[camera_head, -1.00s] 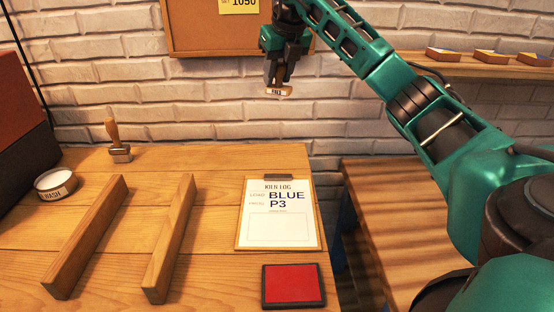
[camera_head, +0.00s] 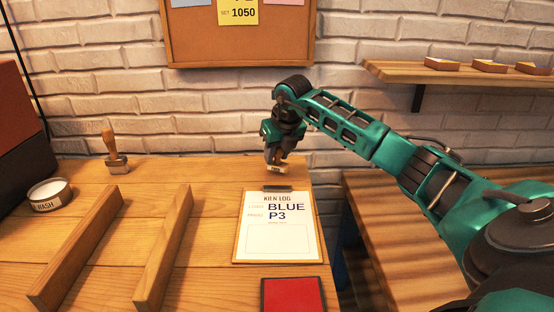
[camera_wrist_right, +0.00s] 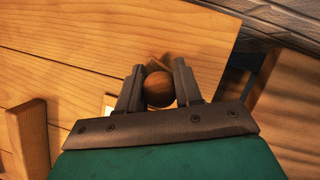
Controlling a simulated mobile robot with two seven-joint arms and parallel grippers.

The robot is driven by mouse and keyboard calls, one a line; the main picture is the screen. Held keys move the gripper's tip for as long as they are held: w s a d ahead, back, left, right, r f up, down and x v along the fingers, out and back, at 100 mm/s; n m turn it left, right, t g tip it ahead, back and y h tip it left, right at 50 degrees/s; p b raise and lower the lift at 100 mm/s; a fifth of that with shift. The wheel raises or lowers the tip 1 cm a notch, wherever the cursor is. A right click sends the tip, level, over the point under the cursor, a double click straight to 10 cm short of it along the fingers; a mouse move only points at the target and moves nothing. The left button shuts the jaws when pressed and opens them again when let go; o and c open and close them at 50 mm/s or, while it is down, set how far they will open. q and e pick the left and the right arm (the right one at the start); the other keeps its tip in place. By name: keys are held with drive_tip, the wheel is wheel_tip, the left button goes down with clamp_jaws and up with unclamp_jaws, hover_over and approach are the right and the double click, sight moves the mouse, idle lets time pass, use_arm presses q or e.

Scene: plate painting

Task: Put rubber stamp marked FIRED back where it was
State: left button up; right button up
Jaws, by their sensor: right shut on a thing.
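My right gripper (camera_head: 276,157) is near the back right corner of the wooden table, just behind the clipboard. It is shut on the rubber stamp (camera_head: 278,171), whose pale labelled block shows below the fingers; the lettering is too small to read now. In the right wrist view the stamp's round wooden handle top (camera_wrist_right: 159,89) sits between the two fingers. I cannot tell whether the stamp touches the table. Another wooden-handled stamp (camera_head: 114,155) stands upright at the table's back left. My left gripper is not in view.
The KILN LOG clipboard (camera_head: 277,229) reads BLUE, P3. A red ink pad (camera_head: 293,296) lies in front of it. Two wooden rails (camera_head: 160,250) and a WASH tin (camera_head: 48,194) are at left. A corkboard (camera_head: 240,52) hangs behind. The table's back middle is clear.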

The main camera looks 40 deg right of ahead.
drive_tip(key=shift+f, duration=0.85)
drive_tip(key=shift+f, duration=0.1)
drive_tip(key=o, duration=0.8)
drive_tip(key=shift+f, duration=0.1)
drive_tip(key=shift+o, duration=0.2)
drive_tip(key=shift+r, duration=0.3)
drive_tip(key=p+v, duration=0.1)
drive_tip(key=v, duration=1.1)
drive_tip(key=shift+f, duration=0.15)
